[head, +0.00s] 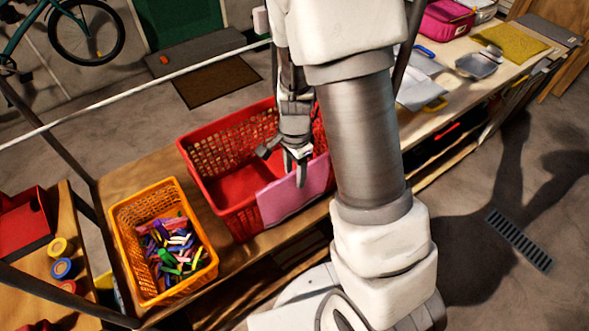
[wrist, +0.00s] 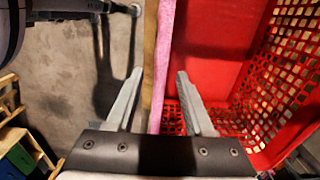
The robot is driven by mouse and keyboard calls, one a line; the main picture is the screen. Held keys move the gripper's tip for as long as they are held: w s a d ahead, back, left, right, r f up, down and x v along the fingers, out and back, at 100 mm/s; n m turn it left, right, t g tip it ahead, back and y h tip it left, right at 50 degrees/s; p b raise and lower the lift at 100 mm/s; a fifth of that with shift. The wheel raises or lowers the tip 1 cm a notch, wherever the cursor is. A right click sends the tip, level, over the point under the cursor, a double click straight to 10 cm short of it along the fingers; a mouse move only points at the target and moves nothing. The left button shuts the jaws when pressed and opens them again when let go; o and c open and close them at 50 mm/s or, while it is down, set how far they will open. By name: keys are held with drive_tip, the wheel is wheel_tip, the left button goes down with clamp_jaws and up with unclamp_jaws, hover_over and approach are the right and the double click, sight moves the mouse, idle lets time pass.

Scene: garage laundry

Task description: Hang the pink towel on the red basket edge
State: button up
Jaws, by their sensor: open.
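The pink towel (head: 293,193) lies draped over the near edge of the red basket (head: 240,217), with a flat panel hanging down the outside. In the wrist view the towel (wrist: 164,75) shows as a narrow pink strip along the edge of the red basket (wrist: 212,70). My gripper (head: 296,180) is just above that edge. In the wrist view my gripper (wrist: 159,75) has its fingers apart, one on each side of the strip, with gaps visible. How far the towel reaches inside the basket is partly hidden by my arm.
An orange basket (head: 118,213) of colourful pegs stands left of the red basket on the wooden bench (head: 155,170). A white rod (head: 130,100) crosses the upper left. A yellow cloth (head: 510,43) and a grey tray (head: 477,66) lie at the right.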

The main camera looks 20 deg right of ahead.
wheel_tip(320, 180, up, 17)
drive_tip(key=p, duration=0.2)
drive_tip(key=s+r+n+t, duration=0.5)
drive_tip(key=s+r+n, duration=0.7)
drive_tip(key=s+n, duration=0.2)
drive_tip(key=shift+t, duration=0.3)
drive_tip(key=shift+a+n, duration=0.15)
drive_tip(key=shift+n, duration=0.15)
idle(1.1)
